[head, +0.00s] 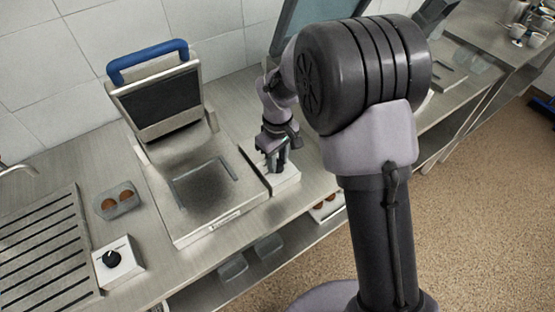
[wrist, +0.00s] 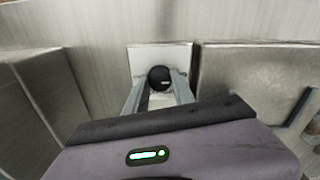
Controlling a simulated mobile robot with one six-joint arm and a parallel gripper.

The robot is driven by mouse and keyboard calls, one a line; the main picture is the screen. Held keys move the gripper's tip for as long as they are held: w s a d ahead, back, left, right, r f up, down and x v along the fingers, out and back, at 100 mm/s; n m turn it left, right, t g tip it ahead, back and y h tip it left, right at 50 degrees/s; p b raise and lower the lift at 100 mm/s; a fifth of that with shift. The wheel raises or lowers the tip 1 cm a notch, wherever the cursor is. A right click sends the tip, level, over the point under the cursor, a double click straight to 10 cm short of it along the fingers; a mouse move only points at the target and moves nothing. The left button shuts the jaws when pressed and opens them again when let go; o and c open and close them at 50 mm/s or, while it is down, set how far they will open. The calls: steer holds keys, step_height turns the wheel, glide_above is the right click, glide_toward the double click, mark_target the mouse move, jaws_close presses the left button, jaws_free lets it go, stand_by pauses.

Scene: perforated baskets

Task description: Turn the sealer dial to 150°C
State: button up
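A black round dial (wrist: 159,79) sits on a small white box (wrist: 158,52). In the wrist view my gripper (wrist: 160,75) has one finger on each side of the dial. The fingers are apart, and I cannot tell whether they touch it. In the head view the box (head: 289,180) is right of the sealer, and my gripper (head: 276,166) points down over it, hiding the dial. The sealer (head: 220,225) has its lid (head: 165,100) raised, with a blue handle (head: 148,58). No temperature marks are readable.
Another white box with a black dial (head: 112,258) stands left of the sealer. A tiled wall is behind. The lower shelf holds clear containers (head: 268,247).

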jaws_close()
steer(key=m, duration=0.5)
steer(key=m+b, duration=0.1)
steer(key=m, duration=0.5)
steer(key=shift+m, duration=0.3)
steer(key=m+b, duration=0.2)
steer(key=m, duration=0.4)
steer(key=m+b, duration=0.1)
steer(key=m, duration=0.5)
stand_by(0.4)
